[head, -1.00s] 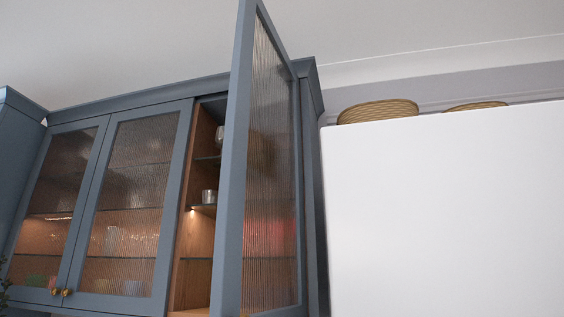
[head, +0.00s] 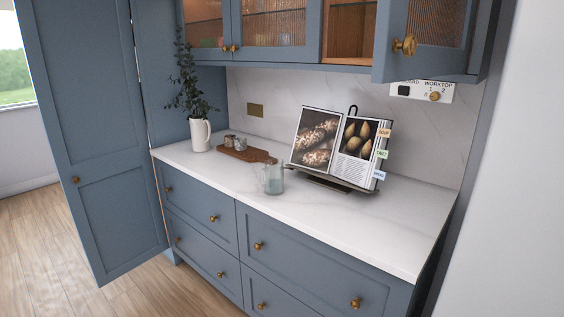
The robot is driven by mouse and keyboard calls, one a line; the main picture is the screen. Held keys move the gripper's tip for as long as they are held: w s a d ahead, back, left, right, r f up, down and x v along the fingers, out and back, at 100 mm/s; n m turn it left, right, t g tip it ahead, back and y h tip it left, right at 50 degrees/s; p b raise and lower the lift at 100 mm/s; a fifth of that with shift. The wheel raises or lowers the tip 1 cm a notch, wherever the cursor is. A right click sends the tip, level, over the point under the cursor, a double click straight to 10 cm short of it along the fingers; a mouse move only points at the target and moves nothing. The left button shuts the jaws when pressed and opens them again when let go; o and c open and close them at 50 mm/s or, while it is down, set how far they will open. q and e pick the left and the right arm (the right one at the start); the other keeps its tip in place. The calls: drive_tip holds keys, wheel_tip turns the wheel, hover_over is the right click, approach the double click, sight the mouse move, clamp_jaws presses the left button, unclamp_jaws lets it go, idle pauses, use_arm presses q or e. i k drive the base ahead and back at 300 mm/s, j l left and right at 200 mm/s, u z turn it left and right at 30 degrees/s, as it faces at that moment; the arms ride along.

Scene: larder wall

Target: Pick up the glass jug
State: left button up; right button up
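The glass jug (head: 272,180) is a clear, slightly bluish vessel. It stands upright on the white marble worktop (head: 225,183), near the front edge and in front of the cookbook stand. Its handle appears to be on its left side. Nothing covers it in the head view. Neither of my grippers shows in this view.
An open cookbook (head: 353,149) on a stand is behind the jug, to the right. A wooden board (head: 243,153) with small pots lies behind it, left. A white pitcher (head: 200,135) holds leafy stems. An upper cabinet door (head: 428,35) hangs open. The worktop's right is clear.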

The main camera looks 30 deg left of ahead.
sight(273, 184)
drive_tip(key=i+j+z, duration=0.15)
drive_tip(key=j, duration=0.45)
drive_tip(key=i+j+z, duration=0.1)
drive_tip(key=i+j, duration=0.15)
drive_tip(key=j, duration=0.4)
drive_tip(key=i+j+z, duration=0.15)
drive_tip(key=j, duration=0.5)
drive_tip(key=i+j+z, duration=0.1)
drive_tip(key=j, duration=0.55)
drive_tip(key=i+j+z, duration=0.15)
drive_tip(key=j, duration=0.5)
drive_tip(key=j+z, duration=0.1)
drive_tip(key=j, duration=0.6)
drive_tip(key=i, duration=0.05)
